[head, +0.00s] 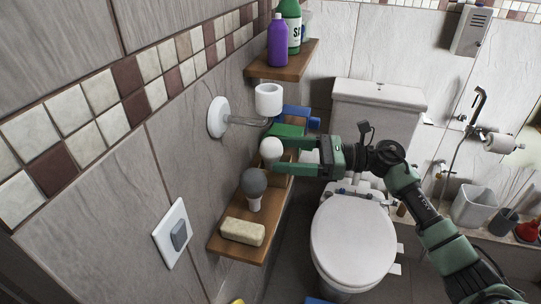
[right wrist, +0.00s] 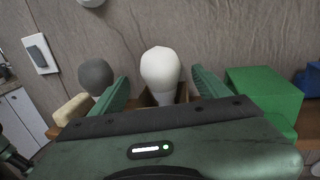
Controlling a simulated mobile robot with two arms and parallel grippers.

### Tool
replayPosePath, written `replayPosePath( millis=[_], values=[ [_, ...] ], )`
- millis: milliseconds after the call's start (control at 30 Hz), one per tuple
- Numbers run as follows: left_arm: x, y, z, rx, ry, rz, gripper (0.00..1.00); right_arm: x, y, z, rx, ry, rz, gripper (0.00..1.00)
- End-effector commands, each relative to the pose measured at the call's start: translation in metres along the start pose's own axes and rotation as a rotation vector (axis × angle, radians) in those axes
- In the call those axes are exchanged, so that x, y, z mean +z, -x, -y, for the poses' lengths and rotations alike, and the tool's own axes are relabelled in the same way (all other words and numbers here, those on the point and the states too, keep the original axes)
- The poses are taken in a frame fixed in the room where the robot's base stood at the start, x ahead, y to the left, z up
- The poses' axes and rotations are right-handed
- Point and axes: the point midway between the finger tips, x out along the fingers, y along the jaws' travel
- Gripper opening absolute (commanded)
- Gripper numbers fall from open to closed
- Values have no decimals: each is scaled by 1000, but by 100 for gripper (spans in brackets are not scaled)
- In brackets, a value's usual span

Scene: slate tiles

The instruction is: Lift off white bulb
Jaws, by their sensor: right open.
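The white bulb (head: 271,149) stands upright on a wooden shelf, and it also shows in the right wrist view (right wrist: 161,70). Its lower end sits in or behind a small brown wooden holder (right wrist: 151,100), partly hidden by my gripper. My right gripper (head: 281,151) is open, with one finger on each side of the white bulb. In the right wrist view, gaps show between the bulb and both fingers (right wrist: 160,84). My left gripper is in neither view.
A grey bulb (head: 254,184) and a beige bar (head: 243,232) stand nearer on the shelf (head: 224,245). Green (right wrist: 262,92) and blue (head: 299,114) blocks are on the far side. A wall lamp arm with a white socket (head: 268,100) juts out above. The toilet (head: 352,245) is right.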

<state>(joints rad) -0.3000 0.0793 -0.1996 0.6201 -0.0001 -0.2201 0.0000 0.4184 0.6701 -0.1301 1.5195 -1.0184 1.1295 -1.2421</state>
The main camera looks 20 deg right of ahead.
Motion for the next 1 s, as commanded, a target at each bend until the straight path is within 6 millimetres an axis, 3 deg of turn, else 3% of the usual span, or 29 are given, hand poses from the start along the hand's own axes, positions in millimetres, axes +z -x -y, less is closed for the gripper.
replayPosePath(
  millis=[33,200,467,500,700,1000],
  values=[
    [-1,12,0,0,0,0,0,8,-9,2,1,-3,4,76],
    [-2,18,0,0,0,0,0,4,-30,2,1,-2,2,76],
    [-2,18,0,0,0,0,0,1,-34,2,-1,-1,1,76],
    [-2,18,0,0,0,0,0,1,-34,2,-1,-1,1,74],
    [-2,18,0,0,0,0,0,1,-33,2,-1,-1,1,21],
    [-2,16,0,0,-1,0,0,4,-33,2,-1,0,2,22]
  ],
)
